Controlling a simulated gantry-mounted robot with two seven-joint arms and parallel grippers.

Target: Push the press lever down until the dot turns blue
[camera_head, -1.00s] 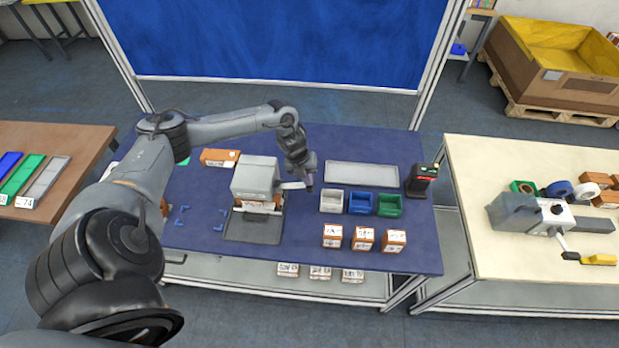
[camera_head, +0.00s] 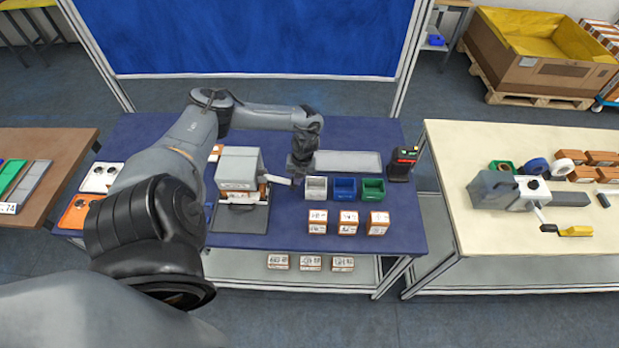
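The press (camera_head: 238,166) is a grey box-shaped machine on the left-middle of the blue table, with a grey base plate in front. Its pale lever (camera_head: 276,180) sticks out from the right side, roughly level. My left gripper (camera_head: 297,181) is pointed down at the lever's outer end, touching or very near it. The fingers are too small and dark to tell open from shut. An orange-and-white box lies in the press, partly hidden under its head. I cannot make out a dot on the press. My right gripper is not in view.
White (camera_head: 315,189), blue (camera_head: 345,190) and green (camera_head: 373,190) bins stand just right of my gripper. A grey tray (camera_head: 347,161) lies behind them and a black scanner (camera_head: 402,164) at the right. Several small boxes sit in front. My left arm covers the table's left part.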

